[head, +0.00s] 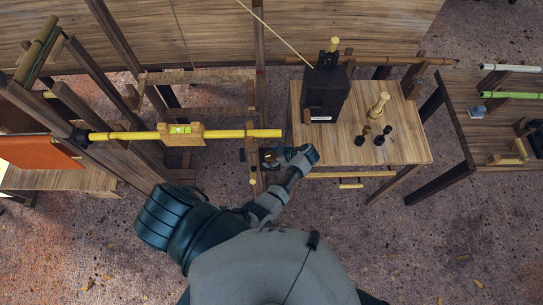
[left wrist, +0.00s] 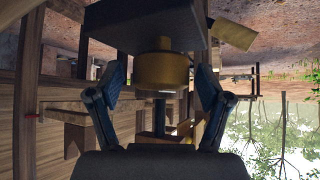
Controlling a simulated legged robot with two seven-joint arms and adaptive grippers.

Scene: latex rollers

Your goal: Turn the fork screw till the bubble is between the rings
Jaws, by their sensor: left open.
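The yellow roller (head: 235,134) lies across the left of the head view. A wooden level block (head: 181,139) sits on it with a small green vial (head: 180,130); bubble and rings are too small to read. My left gripper (head: 277,157) is at the post beyond the roller's right end, beside a dark block (head: 268,158). In the left wrist view, my open left gripper (left wrist: 161,80) has one finger on either side of a brass knob (left wrist: 161,73), seemingly the fork screw, under the dark block (left wrist: 150,25). I cannot tell whether the fingers touch it. My right gripper is not in view.
A wooden table (head: 405,150) to the right carries a black box (head: 325,92), a pale turned piece (head: 378,104) and small dark pieces (head: 372,136). Wooden posts and rails crowd the left. An orange sheet (head: 40,152) hangs at far left.

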